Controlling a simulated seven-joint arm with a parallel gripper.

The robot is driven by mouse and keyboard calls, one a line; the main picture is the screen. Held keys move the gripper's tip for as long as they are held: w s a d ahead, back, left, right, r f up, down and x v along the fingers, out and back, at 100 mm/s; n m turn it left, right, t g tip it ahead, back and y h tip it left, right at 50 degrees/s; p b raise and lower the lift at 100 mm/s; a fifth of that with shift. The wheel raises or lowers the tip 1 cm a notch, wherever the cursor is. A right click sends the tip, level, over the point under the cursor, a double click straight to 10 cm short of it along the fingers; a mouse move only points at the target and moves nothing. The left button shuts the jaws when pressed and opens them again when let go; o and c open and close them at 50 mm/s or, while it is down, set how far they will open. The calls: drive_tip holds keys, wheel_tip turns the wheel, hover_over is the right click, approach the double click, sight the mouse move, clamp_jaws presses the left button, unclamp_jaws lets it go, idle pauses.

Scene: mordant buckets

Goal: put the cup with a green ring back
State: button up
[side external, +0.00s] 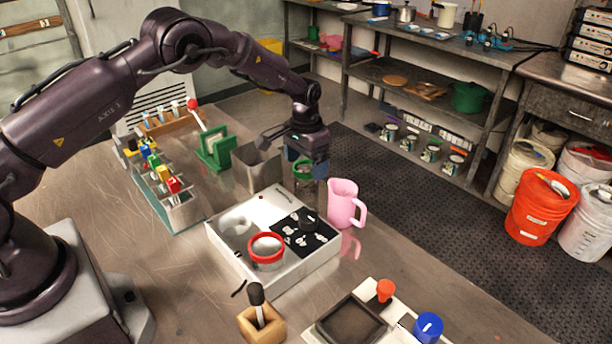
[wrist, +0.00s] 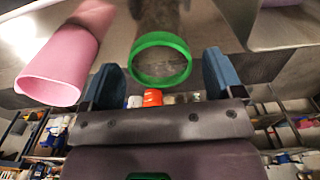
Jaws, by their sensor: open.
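The cup with a green ring (side external: 304,181) stands upright behind the white box, below my gripper (side external: 306,164). My gripper (wrist: 163,76) is open, a finger on either side of the ring, with gaps visible. A cup with a red ring (side external: 267,262) sits in the white box (side external: 235,268).
A pink jug (side external: 343,204) stands close right of the green-ringed cup. A grey metal container (side external: 259,170) stands to its left, beside a green rack (side external: 215,152). A wooden block with a black-knobbed handle (side external: 261,322) is at the front.

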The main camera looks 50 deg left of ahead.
drive_tip(key=s+d+r+t, duration=0.1)
drive_tip(key=s+r, duration=0.5)
drive_tip(key=r, duration=0.7)
drive_tip(key=s+d+r+t, duration=0.15)
drive_tip(key=s+r, duration=0.45)
drive_tip(key=r, duration=0.7)
drive_tip(key=s+d+r+t, duration=0.1)
drive_tip(key=s, duration=1)
drive_tip(key=s+d+r+t, duration=0.1)
drive_tip(key=s+t, duration=0.1)
drive_tip(key=s, duration=0.9)
drive_tip(key=shift+d+r, duration=0.2)
drive_tip(key=shift+d, duration=0.1)
